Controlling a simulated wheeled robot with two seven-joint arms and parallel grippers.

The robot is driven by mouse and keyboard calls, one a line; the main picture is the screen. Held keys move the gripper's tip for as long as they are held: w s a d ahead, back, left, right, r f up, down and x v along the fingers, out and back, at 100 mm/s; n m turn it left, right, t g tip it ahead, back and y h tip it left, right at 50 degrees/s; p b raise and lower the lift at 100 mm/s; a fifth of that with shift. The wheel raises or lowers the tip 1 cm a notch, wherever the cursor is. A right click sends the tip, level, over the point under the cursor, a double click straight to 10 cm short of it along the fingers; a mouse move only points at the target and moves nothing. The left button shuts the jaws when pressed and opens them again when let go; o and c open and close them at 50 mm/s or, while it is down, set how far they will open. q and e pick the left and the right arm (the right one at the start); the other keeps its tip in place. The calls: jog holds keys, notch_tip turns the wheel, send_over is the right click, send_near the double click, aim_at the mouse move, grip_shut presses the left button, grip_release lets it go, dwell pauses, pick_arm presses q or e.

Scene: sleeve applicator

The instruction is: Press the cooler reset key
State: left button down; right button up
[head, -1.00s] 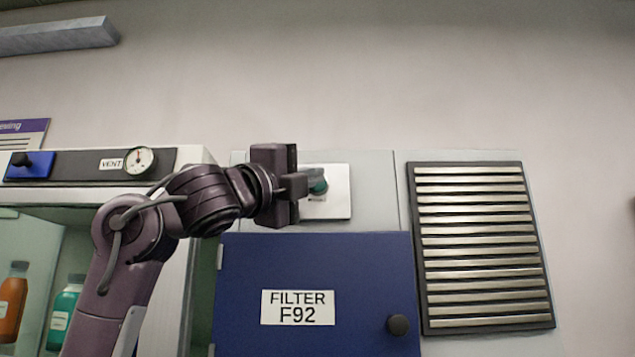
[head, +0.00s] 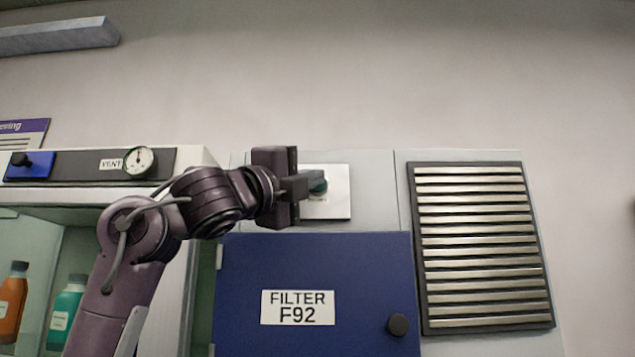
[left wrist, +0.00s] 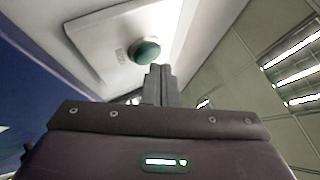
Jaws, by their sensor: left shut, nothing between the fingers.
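The reset key is a round teal-green button (head: 318,185) on a white plate (head: 338,203) above the blue filter door. In the head view my left gripper (head: 308,184) is in front of it and hides part of it. The shut fingertips of my left gripper (left wrist: 160,70) are close below and right of the button there. I cannot tell whether they touch it. Nothing is between the fingers. My right gripper is not in view.
A blue door (head: 250,270) marked FILTER F92 with a dark knob (head: 397,325) is below. A slatted grille (head: 480,250) is at the right. At the left are a VENT gauge (head: 139,161) and a compartment with an orange bottle (head: 12,300) and a teal bottle (head: 66,312).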

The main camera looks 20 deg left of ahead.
pick_arm(q)
jog(key=shift+w+a, duration=0.1)
jog(key=shift+w, duration=0.3)
dwell(0.5)
jog(key=shift+s, duration=0.1)
jog(key=shift+s+b, duration=0.3)
jog(key=shift+s, duration=0.35)
jog(key=shift+s+d, duration=0.1)
jog(key=shift+d, duration=0.15)
jog(key=s, duration=0.2)
jog(key=s+d+b, duration=0.1)
jog(key=s, duration=0.1)
jog(key=shift+s+d, duration=0.15)
jog(key=shift+s, duration=0.15)
